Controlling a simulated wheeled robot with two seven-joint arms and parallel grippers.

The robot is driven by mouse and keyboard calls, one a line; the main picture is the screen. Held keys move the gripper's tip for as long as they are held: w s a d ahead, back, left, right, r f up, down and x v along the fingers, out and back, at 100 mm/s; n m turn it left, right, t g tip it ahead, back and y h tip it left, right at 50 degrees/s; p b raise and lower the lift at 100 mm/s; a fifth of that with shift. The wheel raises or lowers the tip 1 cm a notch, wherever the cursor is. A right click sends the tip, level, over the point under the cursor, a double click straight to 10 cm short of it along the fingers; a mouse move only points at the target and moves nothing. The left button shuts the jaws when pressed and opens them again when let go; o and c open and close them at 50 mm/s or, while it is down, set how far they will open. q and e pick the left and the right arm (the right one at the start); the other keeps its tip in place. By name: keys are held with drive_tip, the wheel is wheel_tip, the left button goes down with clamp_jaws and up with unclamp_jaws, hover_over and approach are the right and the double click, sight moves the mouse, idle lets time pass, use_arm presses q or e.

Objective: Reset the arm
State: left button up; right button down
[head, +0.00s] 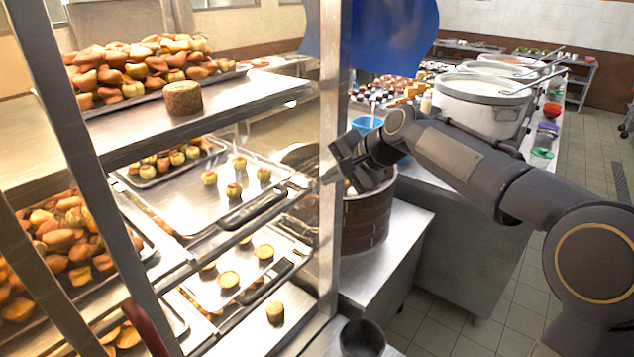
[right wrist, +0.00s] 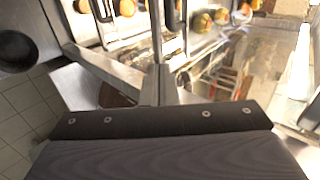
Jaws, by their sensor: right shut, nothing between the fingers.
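My right arm comes in from the right in the head view and reaches toward the metal rack. My right gripper (head: 345,172) is beside the rack's front post (head: 331,140), above a round brown steamer (head: 366,222). It is shut with nothing in it. I cannot tell whether it touches the post. In the right wrist view the dark gripper body (right wrist: 165,118) fills the lower part, with the rack post (right wrist: 158,60) just beyond it. My left gripper is not in view.
The rack shelves hold trays of buns (head: 150,70) and small pastries (head: 235,190). A counter with large stockpots (head: 482,105) and a blue bowl (head: 366,125) stands behind my arm. A dark pot (head: 362,338) is at the bottom. Tiled floor (head: 510,320) is open at right.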

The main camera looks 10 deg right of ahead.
drive_tip(key=s+d+f+n+h, duration=0.1)
drive_tip(key=s+d+f+n, duration=0.15)
drive_tip(key=s, duration=0.65)
drive_tip(key=s+d+f+n, duration=0.1)
drive_tip(key=s+d, duration=0.3)
drive_tip(key=s, duration=0.6)
drive_tip(key=s+f+n, duration=0.2)
drive_tip(key=s+f, duration=0.3)
drive_tip(key=s, duration=0.3)
drive_tip(key=s+a+f+n+g+h, duration=0.1)
drive_tip(key=s+f+n, duration=0.1)
drive_tip(key=s+f, duration=0.4)
drive_tip(key=shift+s+n, duration=0.35)
drive_tip(key=shift+s, duration=0.75)
